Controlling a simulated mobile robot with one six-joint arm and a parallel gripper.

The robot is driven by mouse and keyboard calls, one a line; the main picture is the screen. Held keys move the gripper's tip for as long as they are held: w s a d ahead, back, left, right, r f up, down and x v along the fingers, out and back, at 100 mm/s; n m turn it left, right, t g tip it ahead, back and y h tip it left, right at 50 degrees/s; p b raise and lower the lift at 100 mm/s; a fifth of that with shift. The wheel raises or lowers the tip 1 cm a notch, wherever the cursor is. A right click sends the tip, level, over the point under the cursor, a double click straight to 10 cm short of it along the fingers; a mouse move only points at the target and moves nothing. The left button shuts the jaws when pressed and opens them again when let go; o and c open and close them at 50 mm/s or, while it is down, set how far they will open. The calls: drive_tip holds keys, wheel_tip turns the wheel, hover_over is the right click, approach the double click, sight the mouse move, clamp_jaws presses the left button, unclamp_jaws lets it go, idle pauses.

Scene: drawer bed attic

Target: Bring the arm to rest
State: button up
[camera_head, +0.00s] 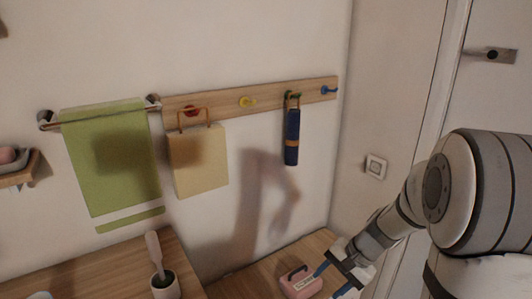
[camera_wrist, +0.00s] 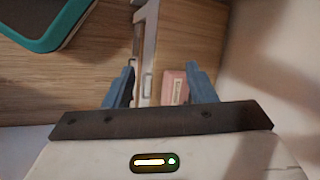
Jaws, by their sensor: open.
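My gripper (camera_head: 333,279) is at the lower right of the head view, with its blue fingers pointing down and to the left. In the wrist view my gripper (camera_wrist: 160,86) shows its two blue fingers spread apart, with nothing held between them. A pink box (camera_head: 301,283) with a dark handle and a pale label sits on the wooden surface near the fingers in the head view. The pink box also shows in the wrist view (camera_wrist: 174,87), beyond the fingers and partly hidden by the right one.
A wooden peg rail (camera_head: 265,98) on the wall holds a beige bag (camera_head: 198,160) and a dark blue umbrella (camera_head: 292,138). A green towel (camera_head: 110,155) hangs at left. A brush in a pot (camera_head: 165,285) stands at lower left. A teal-edged object (camera_wrist: 52,40) fills the wrist view's upper left.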

drive_tip(key=s+r+n+h+p, duration=0.2)
drive_tip(key=s+r+n+p, duration=0.2)
drive_tip(key=s+r, duration=0.3)
drive_tip(key=s+r+n+t+h+p, duration=0.1)
drive_tip(key=s+r+n+h+p, duration=0.2)
drive_tip(key=s+r, duration=0.4)
wheel_tip(320, 180, up, 6)
drive_tip(key=shift+a+f+n+t+h+p, duration=0.2)
drive_tip(key=shift+a+n+t+h+p, duration=0.15)
drive_tip(key=shift+n+p, duration=0.3)
drive_tip(key=shift+s, duration=0.1)
idle(1.3)
